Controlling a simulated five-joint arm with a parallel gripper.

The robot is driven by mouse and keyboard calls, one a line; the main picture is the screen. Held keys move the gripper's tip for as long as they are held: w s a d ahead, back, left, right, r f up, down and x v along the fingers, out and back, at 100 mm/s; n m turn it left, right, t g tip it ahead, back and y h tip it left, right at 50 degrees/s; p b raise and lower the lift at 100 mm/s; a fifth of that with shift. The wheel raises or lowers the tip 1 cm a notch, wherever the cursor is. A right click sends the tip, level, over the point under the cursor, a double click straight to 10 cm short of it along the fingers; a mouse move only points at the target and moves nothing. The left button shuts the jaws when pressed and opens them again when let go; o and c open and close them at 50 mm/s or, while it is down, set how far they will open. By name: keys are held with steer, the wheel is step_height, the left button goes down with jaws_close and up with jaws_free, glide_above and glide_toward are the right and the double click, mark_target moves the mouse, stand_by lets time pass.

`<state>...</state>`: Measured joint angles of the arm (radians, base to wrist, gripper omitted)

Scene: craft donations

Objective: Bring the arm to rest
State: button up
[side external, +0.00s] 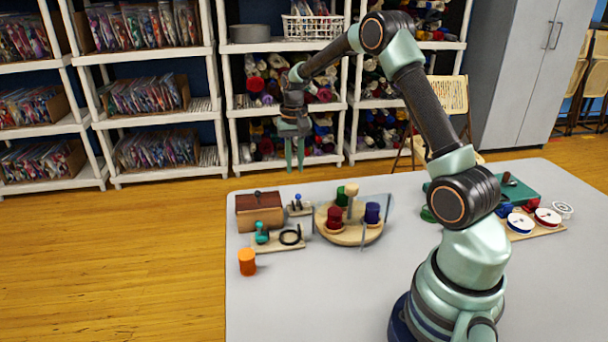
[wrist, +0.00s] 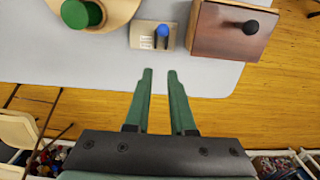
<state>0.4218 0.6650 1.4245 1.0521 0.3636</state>
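My gripper (side external: 294,166) hangs in the air, fingers down, above the table's back edge, near the left end. In the wrist view my gripper (wrist: 160,72) shows two green fingers with a narrow gap between them and nothing held. The arm reaches up and over to the left, its base on the grey table (side external: 300,310). Below and in front of the fingers are a small board with a blue-topped piece (wrist: 155,34) and a brown-lidded box (wrist: 232,30); both are apart from the fingers.
A round wooden tray (side external: 350,238) holds several coloured spools. An orange cylinder (side external: 247,262) stands near the left edge. A board with spools (side external: 535,226) lies at right. Shelves (side external: 155,112) stand behind the table. The table's front left is clear.

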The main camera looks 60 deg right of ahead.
steer(key=shift+r, duration=0.3)
steer(key=s+a+r+n+t, duration=0.25)
steer(key=s+a+r, duration=0.25)
steer(key=a+r, duration=0.25)
steer(key=s+a+r+n+t, duration=0.1)
steer(key=s+a+r+n, duration=0.35)
steer(key=a+r, duration=0.3)
steer(key=s+a+f+n+t, duration=0.1)
steer(key=s+a+n+t, duration=0.1)
steer(key=s+a, duration=0.3)
steer(key=shift+s+f, duration=0.3)
steer(key=shift+s, duration=0.65)
